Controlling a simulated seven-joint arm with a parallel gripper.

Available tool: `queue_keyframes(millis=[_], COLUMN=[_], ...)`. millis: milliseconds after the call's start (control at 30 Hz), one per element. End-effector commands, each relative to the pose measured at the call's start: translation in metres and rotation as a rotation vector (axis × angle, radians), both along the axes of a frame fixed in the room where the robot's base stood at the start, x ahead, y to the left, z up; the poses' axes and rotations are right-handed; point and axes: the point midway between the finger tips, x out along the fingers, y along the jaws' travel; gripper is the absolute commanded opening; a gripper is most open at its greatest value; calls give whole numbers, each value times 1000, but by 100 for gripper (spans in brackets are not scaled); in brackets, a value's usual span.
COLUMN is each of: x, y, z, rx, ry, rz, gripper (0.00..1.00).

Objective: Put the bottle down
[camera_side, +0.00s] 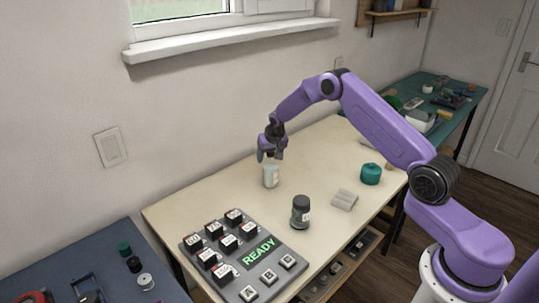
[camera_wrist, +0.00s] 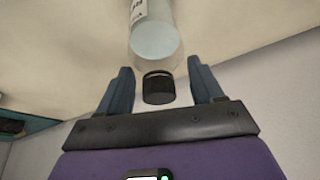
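A clear bottle with pale contents (camera_side: 271,178) stands upright on the cream table, below my gripper (camera_side: 270,156). In the wrist view the bottle (camera_wrist: 157,40) shows a label and a black cap (camera_wrist: 158,89). The cap lies between the two fingers of my gripper (camera_wrist: 160,72), with a gap visible on each side. The fingers are open and do not appear to touch the bottle. The bottle's base is hidden in the wrist view.
A button panel reading READY (camera_side: 258,251) is at the front left. The table left of the bottle is clear.

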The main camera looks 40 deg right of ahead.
Motion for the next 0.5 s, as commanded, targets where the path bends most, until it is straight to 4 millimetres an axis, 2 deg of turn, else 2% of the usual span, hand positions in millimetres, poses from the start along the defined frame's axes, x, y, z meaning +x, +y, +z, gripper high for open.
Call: queue_keyframes(millis=[67, 333, 500], x=[0, 0, -2], y=[0, 0, 1], z=[1, 1, 11], rx=[0, 0, 0], ry=[-1, -1, -1], rz=[0, 0, 0], gripper=[87, 87, 87])
